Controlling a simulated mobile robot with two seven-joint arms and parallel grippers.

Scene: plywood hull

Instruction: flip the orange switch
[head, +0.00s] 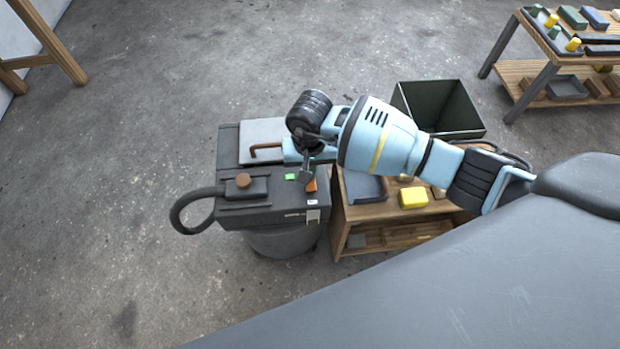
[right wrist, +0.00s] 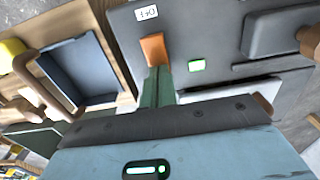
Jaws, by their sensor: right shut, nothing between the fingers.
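The orange switch (head: 311,186) sits on top of a dark grey machine (head: 258,215), beside a small lit green square (head: 291,177). My right gripper (head: 305,177) is shut and empty, pointing down right at the switch and partly covering it in the head view. In the right wrist view the orange switch (right wrist: 153,48) lies just beyond the closed fingertips (right wrist: 160,70), which overlap its near end. I cannot tell whether they touch it. The green square (right wrist: 197,65) is to the right of the fingers. My left gripper is not in view.
The machine has a black hose (head: 180,212) and a brown knob (head: 242,180). A wooden shelf unit (head: 385,235) with a yellow block (head: 413,198) stands close on its right. An open dark bin (head: 440,108) is behind the shelf unit.

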